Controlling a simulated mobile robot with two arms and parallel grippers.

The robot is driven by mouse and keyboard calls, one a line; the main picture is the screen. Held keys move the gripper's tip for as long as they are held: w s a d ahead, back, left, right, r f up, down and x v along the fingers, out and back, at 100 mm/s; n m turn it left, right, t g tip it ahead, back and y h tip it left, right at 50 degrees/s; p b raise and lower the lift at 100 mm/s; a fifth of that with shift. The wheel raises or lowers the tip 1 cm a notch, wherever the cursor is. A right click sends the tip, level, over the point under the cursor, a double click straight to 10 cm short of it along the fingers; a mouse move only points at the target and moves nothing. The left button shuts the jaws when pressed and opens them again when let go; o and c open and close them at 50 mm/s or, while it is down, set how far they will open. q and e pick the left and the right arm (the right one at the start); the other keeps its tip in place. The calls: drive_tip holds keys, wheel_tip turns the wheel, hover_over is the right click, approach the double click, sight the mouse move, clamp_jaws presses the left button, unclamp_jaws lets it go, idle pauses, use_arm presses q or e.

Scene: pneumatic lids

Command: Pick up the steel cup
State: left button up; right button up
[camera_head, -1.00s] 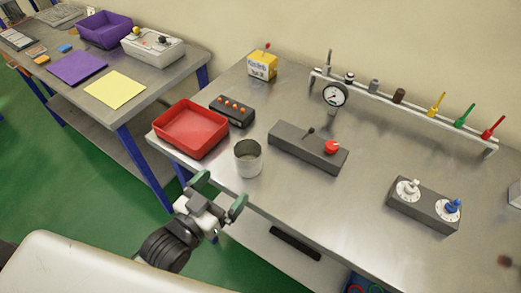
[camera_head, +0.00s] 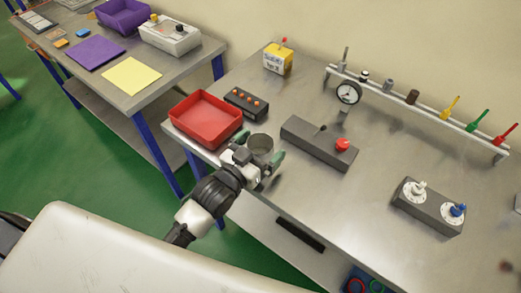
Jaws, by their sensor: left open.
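The steel cup (camera_head: 261,145) stands upright near the front left edge of the steel table, just right of the red tray. My left gripper (camera_head: 259,158) is at the cup's near side, with its green fingers spread. My right gripper is not in view.
The red tray (camera_head: 184,127) is close on the left. A black box with orange buttons (camera_head: 246,104) stands behind the cup. A grey box with a red knob (camera_head: 316,141) is to the right. The table's middle front is clear.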

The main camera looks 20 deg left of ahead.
use_arm(q)
drive_tip(key=c, duration=1)
drive_tip(key=shift+c, duration=0.2)
